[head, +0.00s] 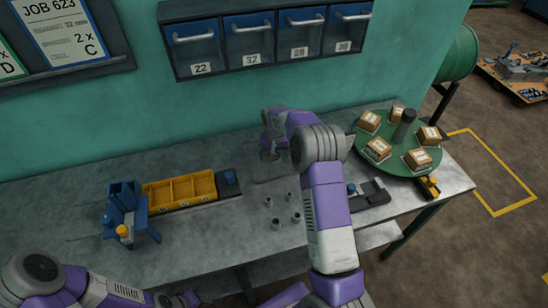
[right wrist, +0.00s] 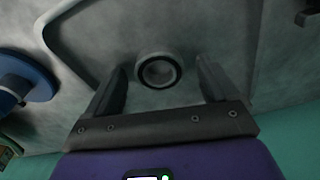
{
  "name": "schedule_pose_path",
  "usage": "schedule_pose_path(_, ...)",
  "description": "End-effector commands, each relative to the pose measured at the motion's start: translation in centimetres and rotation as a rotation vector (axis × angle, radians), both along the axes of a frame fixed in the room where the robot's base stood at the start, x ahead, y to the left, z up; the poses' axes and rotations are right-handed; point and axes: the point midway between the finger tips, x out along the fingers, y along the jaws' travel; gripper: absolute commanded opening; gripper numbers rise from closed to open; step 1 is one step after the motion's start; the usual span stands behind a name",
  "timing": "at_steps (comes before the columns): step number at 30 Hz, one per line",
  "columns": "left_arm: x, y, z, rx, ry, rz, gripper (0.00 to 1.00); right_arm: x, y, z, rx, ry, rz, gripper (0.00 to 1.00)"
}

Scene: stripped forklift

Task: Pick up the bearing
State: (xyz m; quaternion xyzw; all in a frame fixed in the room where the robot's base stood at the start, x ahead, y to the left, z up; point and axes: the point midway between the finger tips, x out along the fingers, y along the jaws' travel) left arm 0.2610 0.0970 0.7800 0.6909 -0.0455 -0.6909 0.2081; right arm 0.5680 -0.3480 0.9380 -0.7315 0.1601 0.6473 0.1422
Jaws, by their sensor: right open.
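The bearing (right wrist: 158,71) is a dark ring with a pale rim and a grey centre. It sits on a grey surface with a raised outline in the right wrist view. My right gripper (right wrist: 160,78) is open, its two fingers on either side of the bearing with gaps between. In the head view my right gripper (head: 270,152) points down over a flat grey tray (head: 262,175) at the back of the bench, and the bearing cannot be made out there. My left arm is at the bottom left; its gripper (head: 180,300) is partly cut off by the frame edge.
Several small grey cylinders (head: 275,223) stand on the bench (head: 220,230). Left are a yellow bin row (head: 180,190) and a blue fixture (head: 127,210). A green turntable (head: 398,150) with boxes stands right. A black holder (head: 372,195) lies beside my right arm.

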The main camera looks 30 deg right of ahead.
Motion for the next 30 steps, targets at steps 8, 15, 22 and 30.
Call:
schedule_pose_path(8,0.0,0.0,0.0,0.000,0.000,0.000,0.43,0.0,0.0,0.0,0.000,0.000,0.000,0.58)
schedule_pose_path(15,0.0,0.0,0.0,0.000,0.000,0.000,0.43,0.0,0.0,0.1,0.000,0.000,-0.001,0.40)
schedule_pose_path(22,0.0,0.0,0.1,0.000,0.000,0.000,0.43,0.0,0.0,0.9,-0.001,-0.002,0.000,0.40)
schedule_pose_path(30,0.0,0.0,0.4,0.000,0.000,0.000,0.43,0.1,0.0,6.0,-0.001,-0.004,-0.001,0.40)
